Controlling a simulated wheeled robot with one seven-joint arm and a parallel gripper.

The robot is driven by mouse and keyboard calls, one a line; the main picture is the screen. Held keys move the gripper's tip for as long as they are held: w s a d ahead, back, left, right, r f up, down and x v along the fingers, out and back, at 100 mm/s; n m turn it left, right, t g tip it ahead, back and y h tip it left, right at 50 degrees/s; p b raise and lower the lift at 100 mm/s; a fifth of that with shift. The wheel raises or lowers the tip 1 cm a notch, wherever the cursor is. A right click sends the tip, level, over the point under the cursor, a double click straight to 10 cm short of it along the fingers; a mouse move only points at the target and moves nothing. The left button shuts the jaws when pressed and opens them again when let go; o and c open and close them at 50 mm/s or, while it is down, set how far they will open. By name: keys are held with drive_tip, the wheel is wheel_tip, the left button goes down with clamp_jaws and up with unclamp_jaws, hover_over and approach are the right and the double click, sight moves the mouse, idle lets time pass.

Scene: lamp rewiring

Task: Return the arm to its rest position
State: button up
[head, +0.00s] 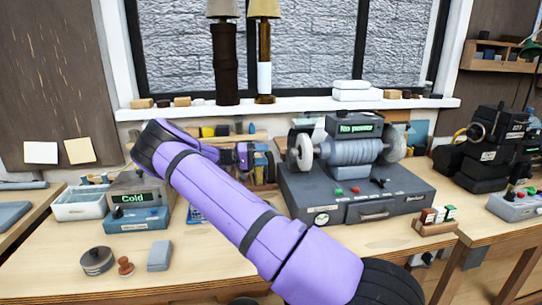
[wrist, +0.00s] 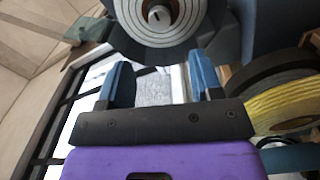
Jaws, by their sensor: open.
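My gripper shows in the wrist view (wrist: 160,78) with its two blue fingers spread apart and nothing between them. In the head view my purple arm crosses the bench from the lower right up to its elbow at the left. The forearm then points right, behind the upper arm, toward the back of the bench. The gripper end is small and partly hidden there, left of the grey machine (head: 360,205) whose display reads "No power".
In the wrist view, a round ringed part (wrist: 160,20) is close beyond the fingers, with a yellow coil (wrist: 285,105) at the right. Two lamps (head: 224,60) stand on the sill.

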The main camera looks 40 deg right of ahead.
drive_tip(key=shift+a, duration=0.1)
idle(0.6)
drive_tip(key=s+a+r+n+t+y, duration=0.2)
drive_tip(key=s+a+r+t+y, duration=0.3)
drive_tip(key=s+a+r, duration=0.5)
drive_tip(key=s+a+r+n+t+y, duration=0.2)
drive_tip(key=s+a+r+t+y, duration=0.2)
drive_tip(key=s+a+r+y, duration=0.6)
drive_tip(key=s+a+n+t, duration=0.1)
drive_tip(key=s+a+t, duration=0.1)
drive_tip(key=s, duration=0.5)
drive_tip(key=s+a+n+t, duration=0.1)
drive_tip(key=s+a+n, duration=0.1)
drive_tip(key=s+a, duration=0.3)
drive_tip(key=s+a+r+n+t, duration=0.1)
drive_tip(key=s+a, duration=0.3)
drive_tip(key=s, duration=0.5)
drive_tip(key=shift+n+t, duration=0.7)
drive_tip(key=shift+t, duration=0.1)
